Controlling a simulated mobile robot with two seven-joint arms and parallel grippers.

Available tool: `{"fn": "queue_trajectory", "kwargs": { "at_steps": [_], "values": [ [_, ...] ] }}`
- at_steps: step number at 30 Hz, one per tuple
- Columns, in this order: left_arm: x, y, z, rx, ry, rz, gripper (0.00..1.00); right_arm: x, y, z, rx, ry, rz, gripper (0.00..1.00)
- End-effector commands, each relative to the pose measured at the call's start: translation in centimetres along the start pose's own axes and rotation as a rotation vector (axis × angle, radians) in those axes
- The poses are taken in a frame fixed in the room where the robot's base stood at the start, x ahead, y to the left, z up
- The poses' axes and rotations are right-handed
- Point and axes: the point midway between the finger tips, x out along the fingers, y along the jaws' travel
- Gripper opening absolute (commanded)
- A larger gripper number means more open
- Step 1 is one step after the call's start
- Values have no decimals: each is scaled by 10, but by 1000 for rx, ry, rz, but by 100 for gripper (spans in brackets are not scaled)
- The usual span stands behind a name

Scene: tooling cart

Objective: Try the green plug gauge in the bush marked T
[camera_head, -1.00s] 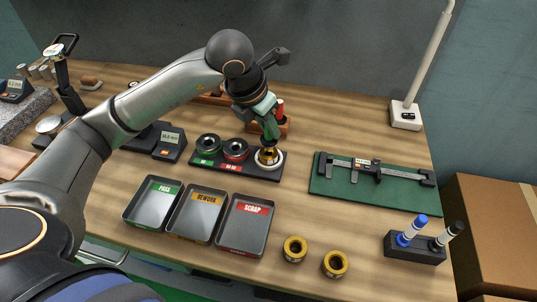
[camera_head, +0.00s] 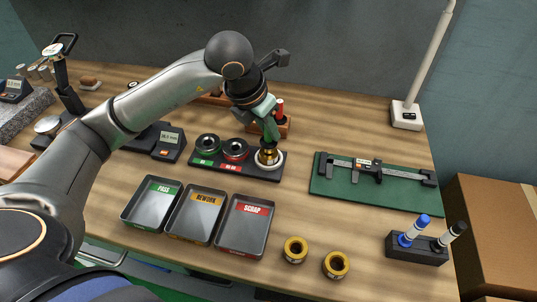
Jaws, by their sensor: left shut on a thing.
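The green plug gauge (camera_head: 270,130) is upright, its green handle held in my left gripper (camera_head: 267,112). Its lower end meets a brass bush (camera_head: 268,155) that sits in a white ring-shaped seat (camera_head: 279,164) on a dark block. How far the gauge is inside the bush I cannot tell. Any mark on this bush is not legible. Two more brass bushes stand on the bench, one (camera_head: 295,250) beside the other (camera_head: 336,265), front right of the trays. My right gripper is out of view.
The dark block also holds a green-marked ring (camera_head: 208,144) and a red-marked ring (camera_head: 235,150). A wooden stand with a red-handled gauge (camera_head: 280,107) is close behind. Pass (camera_head: 134,219), rework (camera_head: 179,235) and scrap (camera_head: 231,248) trays lie in front. A caliper lies on a green mat (camera_head: 325,190).

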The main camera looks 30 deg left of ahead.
Motion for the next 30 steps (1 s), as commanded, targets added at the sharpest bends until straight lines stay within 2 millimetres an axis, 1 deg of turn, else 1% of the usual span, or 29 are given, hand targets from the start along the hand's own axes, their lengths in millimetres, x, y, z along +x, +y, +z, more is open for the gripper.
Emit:
{"fn": "queue_trajectory", "kwargs": {
  "at_steps": [30],
  "values": [
    [7, 0, -2, 0, -1, 0, 0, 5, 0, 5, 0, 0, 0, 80]
  ]
}}
